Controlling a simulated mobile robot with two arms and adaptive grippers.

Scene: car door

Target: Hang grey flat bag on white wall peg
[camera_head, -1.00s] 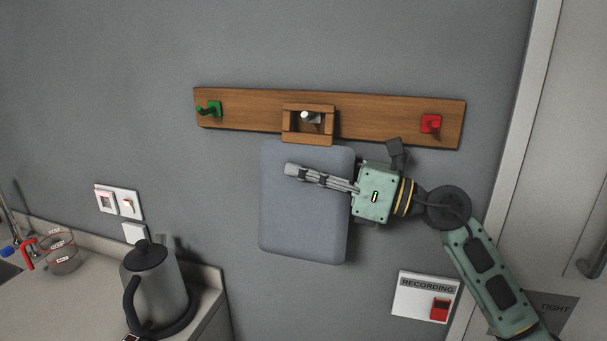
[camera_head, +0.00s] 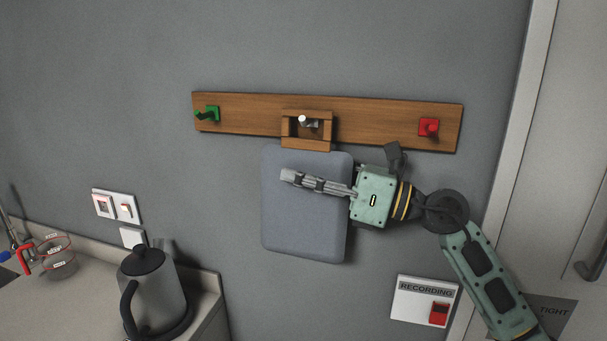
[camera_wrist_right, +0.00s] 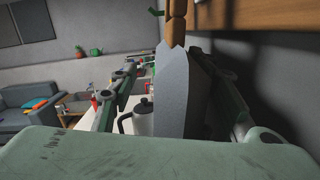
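The grey flat bag (camera_head: 300,225) hangs upright against the wall below the rail. Its square wooden handle (camera_head: 306,144) frames the white peg (camera_head: 305,121), whose tip shows inside the handle opening. Whether the handle bears on the peg is unclear. My right gripper (camera_head: 286,176) reaches in from the right, one finger across the bag's front; the other is hidden there. In the right wrist view the bag (camera_wrist_right: 181,95) stands edge-on between the spread fingers, with a gap on the left finger's side. The right gripper looks open. My left gripper is not in view.
The wooden rail (camera_head: 380,117) also carries a green peg (camera_head: 208,113) at left and a red peg (camera_head: 429,127) at right. A kettle (camera_head: 155,290) stands on the counter at lower left. A recording sign (camera_head: 410,298) is on the wall at lower right.

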